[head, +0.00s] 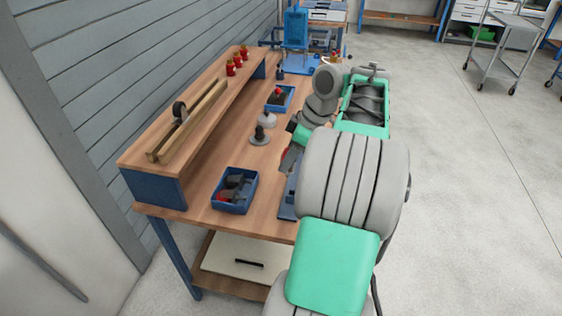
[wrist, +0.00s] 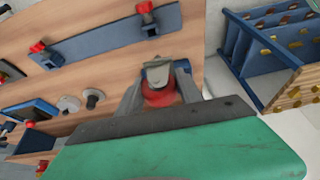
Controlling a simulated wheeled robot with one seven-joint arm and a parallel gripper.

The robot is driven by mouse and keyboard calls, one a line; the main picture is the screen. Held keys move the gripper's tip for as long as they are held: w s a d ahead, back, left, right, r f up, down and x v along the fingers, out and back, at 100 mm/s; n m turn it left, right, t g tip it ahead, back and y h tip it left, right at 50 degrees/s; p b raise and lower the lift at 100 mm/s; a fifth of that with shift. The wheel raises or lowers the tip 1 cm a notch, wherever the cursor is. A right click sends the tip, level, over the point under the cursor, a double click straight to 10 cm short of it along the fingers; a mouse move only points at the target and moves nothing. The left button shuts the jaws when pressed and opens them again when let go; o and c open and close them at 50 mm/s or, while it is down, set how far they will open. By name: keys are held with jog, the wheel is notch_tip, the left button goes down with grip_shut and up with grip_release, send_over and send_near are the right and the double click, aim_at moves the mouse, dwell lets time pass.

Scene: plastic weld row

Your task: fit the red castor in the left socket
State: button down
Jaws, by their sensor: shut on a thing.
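The red castor, a red wheel (wrist: 160,94) under a grey metal bracket, is between the fingers of my gripper (wrist: 160,84) in the wrist view. My gripper is shut on it, and the castor is held over the table near its edge. A long blue plate (wrist: 105,42) with a red-topped fitting near each end lies beyond the castor. I cannot make out the left socket. In the head view my arm hides most of my gripper and the castor; part of the blue plate (head: 288,204) shows beside the arm.
A blue bin of parts (head: 234,190) stands at the near left of the wooden table (head: 205,206), another (head: 279,97) farther back. Grey and black round parts (head: 260,136) stand between them. A raised shelf (head: 146,143) runs along the wall side. A blue rack (wrist: 245,55) stands beyond the table.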

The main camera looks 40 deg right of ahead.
aim_at(293, 167)
jog(key=shift+s+d+f, duration=0.2)
jog(key=shift+s+d, duration=0.3)
jog(key=shift+d, duration=0.15)
notch_tip(293, 167, down, 4)
jog(key=b, duration=0.4)
jog(key=shift+w+a, duration=0.15)
jog(key=shift+f+b, duration=0.35)
jog(key=shift+b, duration=0.1)
jog(key=shift+s, duration=0.2)
jog(key=shift+f, duration=0.1)
jog(key=shift+f+b, duration=0.8)
jog(key=shift+f, duration=0.1)
jog(key=shift+f, duration=0.1)
jog(key=shift+f+b, duration=0.75)
jog(key=shift+f, duration=0.05)
